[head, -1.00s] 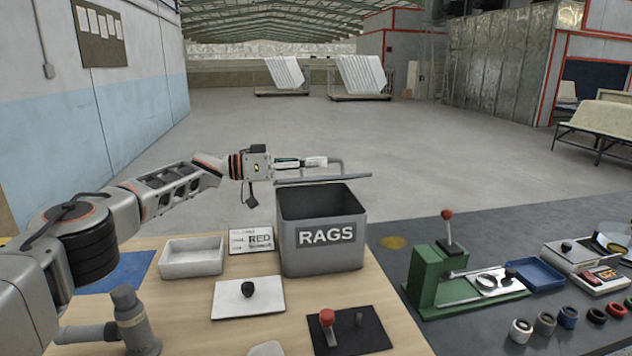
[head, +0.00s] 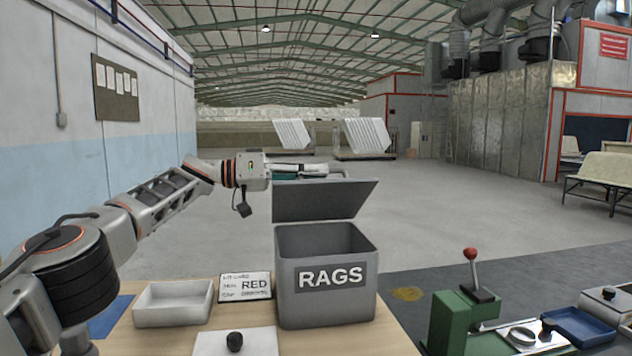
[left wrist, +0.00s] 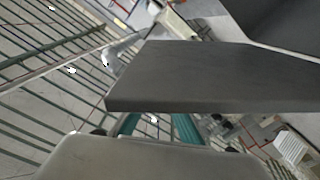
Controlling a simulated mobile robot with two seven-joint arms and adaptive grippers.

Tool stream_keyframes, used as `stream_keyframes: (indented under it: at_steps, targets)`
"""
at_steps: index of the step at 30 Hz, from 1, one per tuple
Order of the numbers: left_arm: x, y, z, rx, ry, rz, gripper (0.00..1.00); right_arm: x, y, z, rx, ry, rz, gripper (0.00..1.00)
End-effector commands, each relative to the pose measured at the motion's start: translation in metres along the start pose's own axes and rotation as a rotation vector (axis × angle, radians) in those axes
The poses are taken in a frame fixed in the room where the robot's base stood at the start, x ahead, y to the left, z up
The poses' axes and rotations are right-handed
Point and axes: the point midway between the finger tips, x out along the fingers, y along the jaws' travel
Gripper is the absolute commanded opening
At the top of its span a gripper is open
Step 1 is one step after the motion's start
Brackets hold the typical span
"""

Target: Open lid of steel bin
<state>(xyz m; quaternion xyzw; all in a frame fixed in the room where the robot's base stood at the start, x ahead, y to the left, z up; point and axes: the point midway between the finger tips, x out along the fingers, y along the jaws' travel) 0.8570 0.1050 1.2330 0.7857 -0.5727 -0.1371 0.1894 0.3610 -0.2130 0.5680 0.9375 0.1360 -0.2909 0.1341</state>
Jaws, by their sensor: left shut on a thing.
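The grey steel bin (head: 327,302), labelled RAGS, stands on the wooden table with its mouth open. Its grey lid (head: 322,201) is raised above the back of the bin, with its flat underside towards me. My left gripper (head: 312,171) is behind the lid's upper edge, shut on the lid's handle (head: 336,172); the lid partly hides the grip. In the left wrist view the lid (left wrist: 215,80) spans the middle as a dark slab, and the fingertips are mostly hidden. My right gripper is not in view.
A white tray (head: 172,303) and a card reading RED (head: 245,287) are left of the bin. A white plate with a black knob (head: 235,342) lies in front. A green lever press (head: 463,318) and a blue tray (head: 580,328) are on the right.

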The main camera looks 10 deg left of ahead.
Motion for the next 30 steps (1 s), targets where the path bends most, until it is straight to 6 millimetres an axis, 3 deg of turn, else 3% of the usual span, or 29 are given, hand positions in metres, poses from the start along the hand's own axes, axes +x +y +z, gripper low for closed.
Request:
stream_keyframes:
  at_steps: [4, 12, 13, 14, 15, 30]
  targets:
    - [-0.001, 0.001, -0.002, 0.0, 0.004, 0.001, 0.0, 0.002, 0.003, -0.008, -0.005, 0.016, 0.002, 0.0]
    - [-0.001, 0.001, -0.003, 0.001, 0.004, 0.001, 0.0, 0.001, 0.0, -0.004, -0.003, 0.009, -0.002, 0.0]
    - [-0.001, 0.001, -0.003, 0.001, 0.004, 0.001, 0.16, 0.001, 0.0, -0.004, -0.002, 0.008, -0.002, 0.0]
    - [-0.001, 0.001, -0.003, 0.001, 0.004, 0.001, 0.24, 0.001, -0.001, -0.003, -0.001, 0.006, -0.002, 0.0]
    - [-0.001, 0.001, -0.003, 0.001, 0.004, 0.001, 0.25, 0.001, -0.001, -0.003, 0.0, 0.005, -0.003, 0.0]
    - [-0.009, -0.001, -0.001, -0.001, 0.002, 0.0, 0.25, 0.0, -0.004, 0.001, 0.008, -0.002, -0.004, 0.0]
